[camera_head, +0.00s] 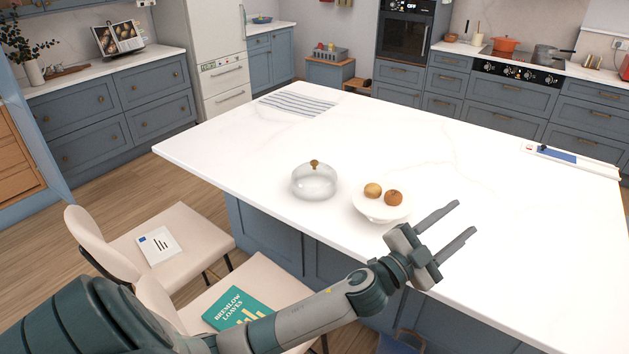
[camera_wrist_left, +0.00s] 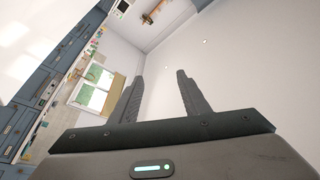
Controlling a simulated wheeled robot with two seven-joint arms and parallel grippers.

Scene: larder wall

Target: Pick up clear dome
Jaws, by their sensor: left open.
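The clear dome (camera_head: 314,184) is a see-through cover with a brown knob on top. It stands upright on the white island worktop, near its front left edge. My left gripper (camera_head: 457,222) is open and empty, to the right of the dome and apart from it, near the island's front edge. In the left wrist view the open fingers (camera_wrist_left: 158,92) point at a wall and a window, with nothing between them. The dome does not show in that view. My right gripper is not in view.
A white bowl (camera_head: 379,212) with two round brown items stands between the dome and my left gripper. A striped cloth (camera_head: 299,104) lies at the far left of the island, and a board with a blue item (camera_head: 556,155) at the right. Chairs (camera_head: 180,238) stand along the front edge.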

